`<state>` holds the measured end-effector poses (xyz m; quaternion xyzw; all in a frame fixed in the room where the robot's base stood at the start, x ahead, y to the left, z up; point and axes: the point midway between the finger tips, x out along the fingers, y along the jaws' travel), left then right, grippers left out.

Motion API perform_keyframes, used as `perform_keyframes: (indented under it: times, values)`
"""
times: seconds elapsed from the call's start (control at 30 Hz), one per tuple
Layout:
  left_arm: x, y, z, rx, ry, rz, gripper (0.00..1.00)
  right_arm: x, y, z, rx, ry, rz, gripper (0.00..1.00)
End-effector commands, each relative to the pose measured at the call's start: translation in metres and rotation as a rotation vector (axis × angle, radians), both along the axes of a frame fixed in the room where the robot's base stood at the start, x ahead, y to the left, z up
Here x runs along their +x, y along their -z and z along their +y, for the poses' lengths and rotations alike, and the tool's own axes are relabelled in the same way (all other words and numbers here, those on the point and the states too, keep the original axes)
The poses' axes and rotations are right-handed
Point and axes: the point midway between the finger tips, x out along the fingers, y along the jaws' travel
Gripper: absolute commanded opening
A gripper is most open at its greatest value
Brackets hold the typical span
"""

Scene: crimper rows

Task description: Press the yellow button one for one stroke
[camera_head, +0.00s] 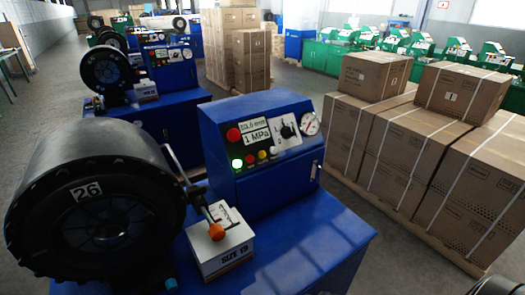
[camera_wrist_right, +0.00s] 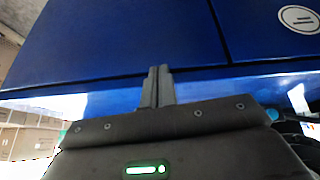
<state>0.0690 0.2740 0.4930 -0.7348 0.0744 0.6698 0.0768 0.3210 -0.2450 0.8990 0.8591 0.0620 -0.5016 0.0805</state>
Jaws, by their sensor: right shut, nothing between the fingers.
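The yellow button (camera_head: 262,155) is a small round button in the lower row on the sloped front of the blue control box (camera_head: 265,190). A lit green button (camera_head: 237,163) is left of it in that row. A larger red button (camera_head: 233,134) is higher on the panel. My right gripper (camera_wrist_right: 156,88) shows in the right wrist view with its two fingers together and nothing between them. Blue panels (camera_wrist_right: 120,40) fill the view beyond its fingertips. The yellow button is not visible in that view. My left gripper is not in view.
The black crimper head (camera_head: 90,190) marked 26 stands left of the box. A SIZE 19 block (camera_head: 222,245) with an orange-knobbed lever is in front. Stacked cartons (camera_head: 400,140) stand on the right. Grey floor (camera_head: 400,262) is clear between machine and cartons.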

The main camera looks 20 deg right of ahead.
Motion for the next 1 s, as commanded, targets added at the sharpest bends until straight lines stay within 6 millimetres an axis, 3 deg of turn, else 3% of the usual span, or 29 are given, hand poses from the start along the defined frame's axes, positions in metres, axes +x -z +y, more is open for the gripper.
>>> perform_keyframes:
  times: [0.03, 0.13, 0.27, 0.37, 0.5, 0.6, 0.8, 0.9, 1.0]
  values:
    - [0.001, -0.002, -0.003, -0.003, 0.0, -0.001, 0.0, 0.013, -0.014, -0.011, -0.052, -0.066, -0.044, 0.0]
    - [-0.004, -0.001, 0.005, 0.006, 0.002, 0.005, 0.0, 0.043, -0.024, -0.019, -0.077, -0.095, -0.143, 0.0]
    - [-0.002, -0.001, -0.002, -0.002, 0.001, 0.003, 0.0, 0.087, -0.051, -0.026, -0.123, -0.152, -0.303, 0.0]
    - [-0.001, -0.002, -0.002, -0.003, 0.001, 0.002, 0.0, 0.127, -0.081, -0.033, -0.173, -0.21, -0.454, 0.0]
    - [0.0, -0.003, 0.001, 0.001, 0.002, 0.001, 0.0, 0.187, -0.145, -0.046, -0.274, -0.31, -0.715, 0.0]
    - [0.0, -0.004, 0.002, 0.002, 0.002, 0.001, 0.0, 0.22, -0.197, -0.055, -0.355, -0.38, -0.898, 0.0]
    - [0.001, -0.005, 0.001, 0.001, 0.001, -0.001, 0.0, 0.254, -0.28, -0.068, -0.493, -0.491, -1.171, 0.0]
    - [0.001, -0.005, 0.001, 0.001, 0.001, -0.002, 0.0, 0.26, -0.306, -0.073, -0.539, -0.523, -1.252, 0.0]
    - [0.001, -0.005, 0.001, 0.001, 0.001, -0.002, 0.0, 0.262, -0.32, -0.075, -0.565, -0.543, -1.296, 0.0]
